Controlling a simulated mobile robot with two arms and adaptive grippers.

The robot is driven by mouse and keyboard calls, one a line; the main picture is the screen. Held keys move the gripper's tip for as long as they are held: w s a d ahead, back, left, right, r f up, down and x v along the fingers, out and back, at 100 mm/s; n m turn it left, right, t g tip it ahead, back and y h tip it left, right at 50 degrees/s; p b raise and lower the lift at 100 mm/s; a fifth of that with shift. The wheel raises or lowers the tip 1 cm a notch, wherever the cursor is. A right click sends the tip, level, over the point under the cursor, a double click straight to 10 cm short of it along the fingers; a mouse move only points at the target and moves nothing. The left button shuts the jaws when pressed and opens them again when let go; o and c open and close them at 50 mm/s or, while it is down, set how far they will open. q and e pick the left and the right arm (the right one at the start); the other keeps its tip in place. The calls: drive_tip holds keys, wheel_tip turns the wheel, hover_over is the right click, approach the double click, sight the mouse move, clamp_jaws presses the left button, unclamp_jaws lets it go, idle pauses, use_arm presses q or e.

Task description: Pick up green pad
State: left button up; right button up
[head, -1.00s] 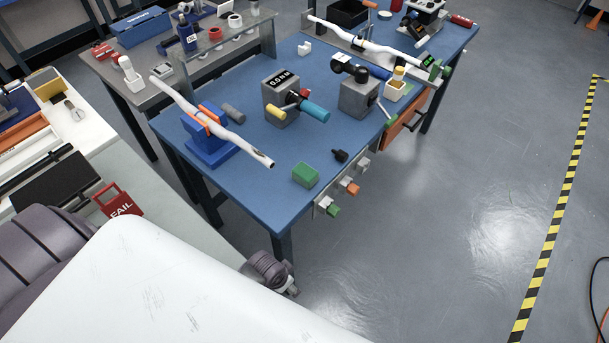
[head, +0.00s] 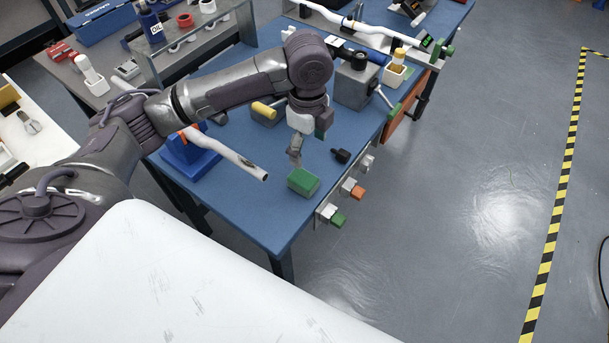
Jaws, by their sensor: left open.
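The green pad (head: 303,182) is a small green block lying on the blue tabletop (head: 262,215) near its front edge. My left arm reaches in from the left over the table. My left gripper (head: 296,158) points down just above and behind the pad. It is open with nothing seen between its fingers. A gap to the pad is hard to judge. My right gripper is not in view.
A white tube (head: 226,155) rests on a blue stand (head: 190,168) left of the pad. A small black knob (head: 341,156) lies to the right. Orange (head: 358,193) and green (head: 338,220) pieces stick out from the table's front edge. Open floor lies right.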

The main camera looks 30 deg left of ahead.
sight(303, 178)
use_arm(q)
drive_tip(key=f, duration=0.2)
drive_tip(key=shift+s+a+f, duration=0.2)
drive_tip(key=shift+s+f, duration=0.15)
drive_tip(key=shift+s, duration=0.05)
wheel_tip(303, 178, down, 3)
drive_tip(key=shift+w+a+f, duration=0.1)
drive_tip(key=shift+w+f, duration=0.05)
drive_tip(key=shift+f, duration=0.05)
drive_tip(key=shift+a+f+p, duration=0.1)
drive_tip(key=shift+f+p, duration=0.3)
drive_tip(key=shift+f, duration=1)
drive_tip(key=f, duration=0.3)
drive_tip(key=shift+a+f, duration=0.2)
drive_tip(key=shift+f, duration=0.3)
drive_tip(key=shift+c, duration=0.5)
drive_tip(key=c, duration=1)
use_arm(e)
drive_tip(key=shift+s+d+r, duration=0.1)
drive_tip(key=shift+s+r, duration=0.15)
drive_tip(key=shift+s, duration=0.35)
